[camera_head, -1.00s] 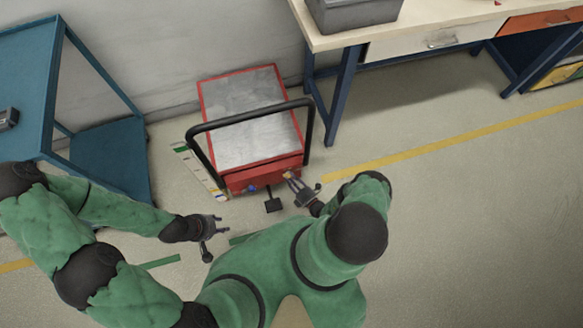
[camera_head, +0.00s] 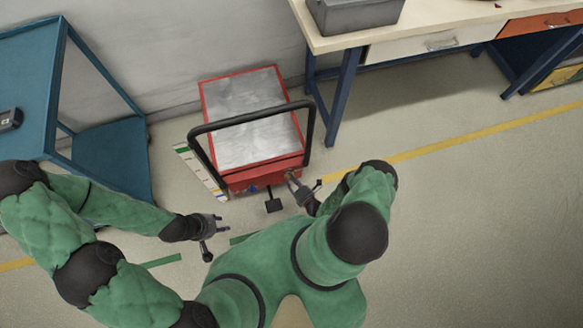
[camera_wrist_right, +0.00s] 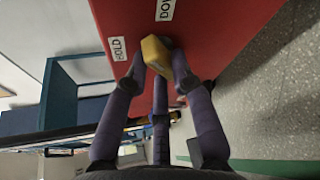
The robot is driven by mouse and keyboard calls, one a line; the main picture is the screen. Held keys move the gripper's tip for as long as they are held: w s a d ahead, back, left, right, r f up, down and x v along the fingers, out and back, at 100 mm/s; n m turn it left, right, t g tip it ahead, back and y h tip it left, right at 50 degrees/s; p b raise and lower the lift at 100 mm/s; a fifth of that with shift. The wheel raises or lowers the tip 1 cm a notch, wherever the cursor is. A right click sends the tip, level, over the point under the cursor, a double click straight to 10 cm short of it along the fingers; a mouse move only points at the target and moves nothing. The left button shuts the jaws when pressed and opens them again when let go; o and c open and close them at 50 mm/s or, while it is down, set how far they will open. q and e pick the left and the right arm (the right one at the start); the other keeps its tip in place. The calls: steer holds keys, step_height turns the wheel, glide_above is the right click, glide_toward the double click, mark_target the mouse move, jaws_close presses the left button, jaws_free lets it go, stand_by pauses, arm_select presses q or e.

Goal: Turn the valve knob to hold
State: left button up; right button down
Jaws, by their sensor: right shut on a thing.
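The yellow valve knob (camera_wrist_right: 157,54) sits on the red panel of the lift cart (camera_head: 262,178). In the right wrist view, a "HOLD" label (camera_wrist_right: 118,49) is to the left of the knob and a "DOWN" label (camera_wrist_right: 166,8) is above it. My right gripper (camera_head: 290,178) is at the cart's front panel. The wrist view shows its fingers (camera_wrist_right: 160,72) shut on the knob, one on each side. Which label the knob points at cannot be told. My left gripper (camera_head: 221,221) is open and empty, in front of the cart and apart from it.
The cart has a metal top (camera_head: 250,105), a black push handle (camera_head: 250,117) and a black pedal (camera_head: 272,204). A blue shelf frame (camera_head: 110,150) stands at left. A workbench (camera_head: 420,22) with a grey bin (camera_head: 352,15) stands at back right. Floor at right is clear.

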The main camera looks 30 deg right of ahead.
steer(key=n+h, duration=0.1)
steer(key=n, duration=0.1)
steer(key=n+g+h+p, duration=0.1)
steer(key=n, duration=0.1)
steer(key=shift+w+a+r, duration=0.15)
steer(key=n+g+h, duration=0.1)
steer(key=n+h, duration=0.1)
steer(key=n, duration=0.1)
steer(key=shift+a, duration=0.15)
steer(key=shift+h, duration=0.3)
stand_by(0.4)
steer(key=c, duration=1)
jaws_free()
steer(key=shift+c, duration=0.2)
steer(key=v, duration=1.1)
steer(key=shift+s+a+r, duration=0.15)
steer(key=shift+s, duration=0.2)
